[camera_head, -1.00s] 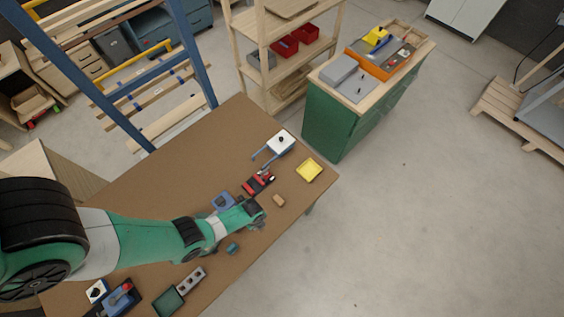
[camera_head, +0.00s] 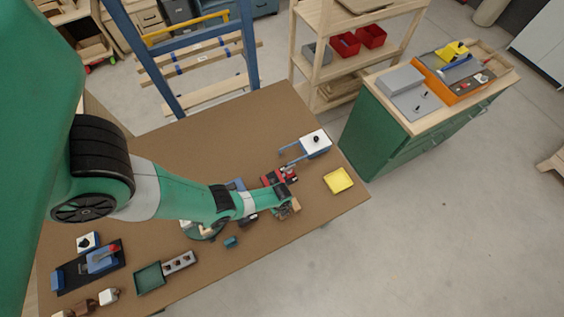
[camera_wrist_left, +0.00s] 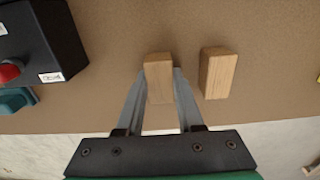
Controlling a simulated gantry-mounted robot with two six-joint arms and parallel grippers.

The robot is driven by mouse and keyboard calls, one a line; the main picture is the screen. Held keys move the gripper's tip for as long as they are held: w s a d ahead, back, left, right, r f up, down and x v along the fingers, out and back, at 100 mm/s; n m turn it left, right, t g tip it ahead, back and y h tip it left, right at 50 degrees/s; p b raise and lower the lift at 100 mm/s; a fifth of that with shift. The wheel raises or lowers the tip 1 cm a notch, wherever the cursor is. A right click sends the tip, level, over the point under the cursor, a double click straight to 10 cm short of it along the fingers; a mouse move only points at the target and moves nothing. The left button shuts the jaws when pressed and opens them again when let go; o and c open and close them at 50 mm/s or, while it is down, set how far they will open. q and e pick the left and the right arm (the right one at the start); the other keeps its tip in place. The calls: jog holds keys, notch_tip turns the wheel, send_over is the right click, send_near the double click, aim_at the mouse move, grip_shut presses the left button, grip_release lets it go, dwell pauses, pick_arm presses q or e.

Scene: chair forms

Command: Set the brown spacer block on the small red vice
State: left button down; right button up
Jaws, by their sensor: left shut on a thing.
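My left gripper (camera_head: 290,208) is low over the brown table, just to the front of the small red vice (camera_head: 280,176). In the left wrist view the fingers (camera_wrist_left: 159,92) are shut on a brown wooden block (camera_wrist_left: 158,78), one finger on each side. A second, similar brown block (camera_wrist_left: 218,73) lies just right of the fingers, apart from them. In the head view the gripper partly hides the blocks. The vice is red and black, and nothing shows on top of it. My right gripper is not in view.
A yellow tray (camera_head: 338,180) lies right of the gripper, and a white-topped blue device (camera_head: 316,141) stands behind. A teal block (camera_head: 231,242), a grey holed bar (camera_head: 179,262) and a green tray (camera_head: 149,278) lie nearer. A black-bodied item with a red knob (camera_wrist_left: 9,73) is left in the wrist view.

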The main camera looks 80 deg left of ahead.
pick_arm(q)
jog(key=shift+w+a, duration=0.1)
jog(key=shift+f, duration=0.2)
jog(key=c, duration=0.5)
grip_release()
jog(key=shift+r, duration=0.1)
jog(key=shift+c, duration=0.2)
jog(key=shift+r, duration=0.1)
notch_tip(320, 180, up, 12)
jog(key=p, duration=1.2)
